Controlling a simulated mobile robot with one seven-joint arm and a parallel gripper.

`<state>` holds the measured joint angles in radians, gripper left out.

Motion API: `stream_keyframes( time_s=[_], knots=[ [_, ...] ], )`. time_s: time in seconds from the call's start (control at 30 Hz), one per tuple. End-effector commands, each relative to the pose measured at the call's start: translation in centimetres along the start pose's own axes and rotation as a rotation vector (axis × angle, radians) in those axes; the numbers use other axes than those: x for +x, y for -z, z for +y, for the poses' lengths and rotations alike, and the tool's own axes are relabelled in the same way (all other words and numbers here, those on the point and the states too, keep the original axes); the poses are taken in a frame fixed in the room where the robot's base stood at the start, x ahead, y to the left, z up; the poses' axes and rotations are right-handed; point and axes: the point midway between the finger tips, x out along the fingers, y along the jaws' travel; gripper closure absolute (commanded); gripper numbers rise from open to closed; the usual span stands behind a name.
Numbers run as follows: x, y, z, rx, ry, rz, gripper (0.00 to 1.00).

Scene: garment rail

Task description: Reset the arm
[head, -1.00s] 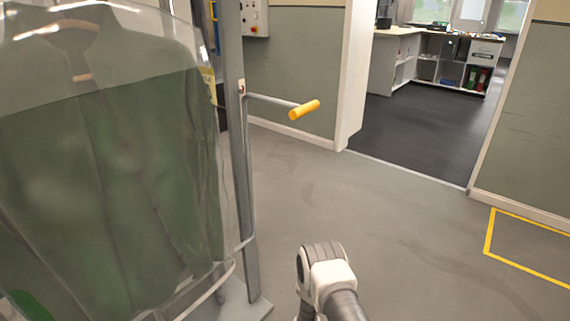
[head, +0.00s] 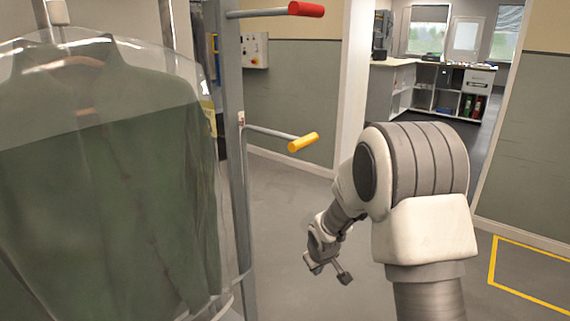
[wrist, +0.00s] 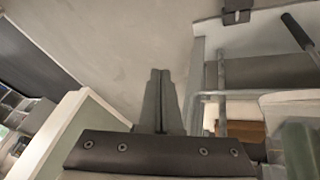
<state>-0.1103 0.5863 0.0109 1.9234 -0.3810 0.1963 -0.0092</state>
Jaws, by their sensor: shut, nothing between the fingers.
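My gripper (head: 328,272) shows in the head view, small and dark at the end of my bent arm, in the middle of the picture over the grey floor. In the wrist view the two fingers of my gripper (wrist: 160,75) lie together, shut and empty. The arm's large white and grey joint fills much of the right side of the head view. My gripper is apart from the garment rail (head: 236,170) to its left.
A green jacket (head: 110,170) in clear plastic hangs at the left. A red-tipped bar (head: 305,9) and a yellow-tipped bar (head: 303,142) stick out rightward from the rail. Yellow floor marking (head: 530,273) lies at the right. A doorway leads to a counter (head: 395,65).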

Motion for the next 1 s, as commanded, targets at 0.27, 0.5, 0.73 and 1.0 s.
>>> stream_keyframes(
  time_s=[0.27, 0.5, 0.73, 1.0],
  knots=[
    [-11.3, -1.2, 2.6, 0.122, -0.047, 0.003, 1.00],
    [-19.7, -4.4, 2.9, 0.225, -0.063, 0.005, 1.00],
    [-26.5, -8.5, 1.9, 0.318, -0.060, 0.012, 1.00],
    [-32.3, -14.1, -0.7, 0.417, -0.035, 0.028, 1.00]
  ],
)
